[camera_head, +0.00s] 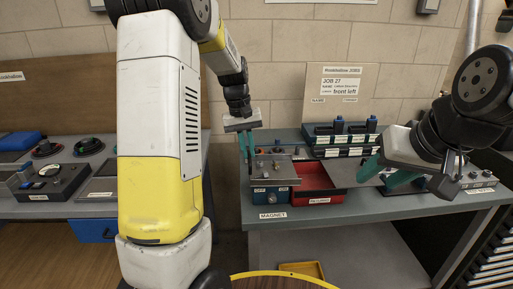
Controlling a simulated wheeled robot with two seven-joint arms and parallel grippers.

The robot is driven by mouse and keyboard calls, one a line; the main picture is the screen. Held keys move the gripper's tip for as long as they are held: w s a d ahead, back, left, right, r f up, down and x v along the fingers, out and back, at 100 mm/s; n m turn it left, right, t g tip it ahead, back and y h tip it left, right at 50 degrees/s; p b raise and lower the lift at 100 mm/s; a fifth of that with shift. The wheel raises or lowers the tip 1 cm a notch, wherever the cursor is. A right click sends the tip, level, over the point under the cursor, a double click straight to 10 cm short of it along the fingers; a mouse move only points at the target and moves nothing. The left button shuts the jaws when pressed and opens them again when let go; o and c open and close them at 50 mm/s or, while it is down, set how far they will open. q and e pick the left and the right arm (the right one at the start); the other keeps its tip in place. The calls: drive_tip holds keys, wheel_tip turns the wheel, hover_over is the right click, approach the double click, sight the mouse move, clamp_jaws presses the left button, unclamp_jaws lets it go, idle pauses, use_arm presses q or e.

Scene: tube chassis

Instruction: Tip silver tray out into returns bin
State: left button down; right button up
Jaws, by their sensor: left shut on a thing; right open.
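The silver tray (285,180) is a shallow grey tray with a few small parts on it. It appears roughly level above or on a blue front-labelled box, left of the red bin. My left gripper (247,158) points down with teal fingers and is shut on the tray's left edge. The red returns bin (318,200), with a white label on its front, stands directly right of the tray; its inside shows red. My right gripper (386,172) is open, with teal fingers, right of the bin. A flat grey surface lies beside its fingers; whether they touch it is unclear.
A grey workbench (375,207) carries these things. Another bench (60,208) with dials and boxes stands at left. A yellow tray (303,269) is low in front. My arm hides the middle left.

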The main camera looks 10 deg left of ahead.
use_arm(q)
drive_tip(key=w+d+r+g+y, duration=0.1)
drive_tip(key=d+r+y, duration=0.2)
drive_tip(key=d+y, duration=0.1)
drive_tip(key=w+d+r+g+y, duration=0.1)
drive_tip(key=w+d+r+y, duration=0.1)
drive_tip(key=d, duration=0.5)
drive_tip(key=shift+r+y, duration=0.75)
drive_tip(key=shift+y, duration=0.15)
drive_tip(key=shift+d+f, duration=0.1)
drive_tip(key=shift+d, duration=0.05)
drive_tip(key=c, duration=1.6)
unclamp_jaws()
drive_tip(key=shift+w, duration=0.1)
drive_tip(key=shift+o, duration=0.5)
drive_tip(key=v, duration=0.8)
